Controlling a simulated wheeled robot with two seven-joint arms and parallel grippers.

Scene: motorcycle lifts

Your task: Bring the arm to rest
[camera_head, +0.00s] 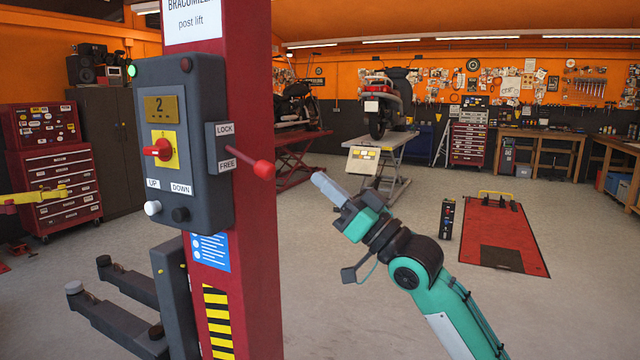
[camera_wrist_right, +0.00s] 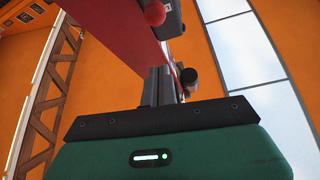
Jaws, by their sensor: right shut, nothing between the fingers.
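My right gripper (camera_head: 328,188) is shut and empty in the head view, just right of the red lift post (camera_head: 252,120). Its fingertips point up and left, close to the red knob of the lock lever (camera_head: 263,170) but apart from it in the picture. In the right wrist view the shut fingers (camera_wrist_right: 160,88) point toward the post (camera_wrist_right: 118,30), with the red knob (camera_wrist_right: 154,13) above them. The grey control box (camera_head: 182,140) on the post has a red switch, a display reading 2 and a lit green lamp. My left gripper does not show.
Grey lift arms (camera_head: 115,315) stick out low at the left of the post. A red floor lift (camera_head: 500,225) and a small dark box (camera_head: 447,219) stand on the floor at right. Motorcycles on raised lifts stand at the back.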

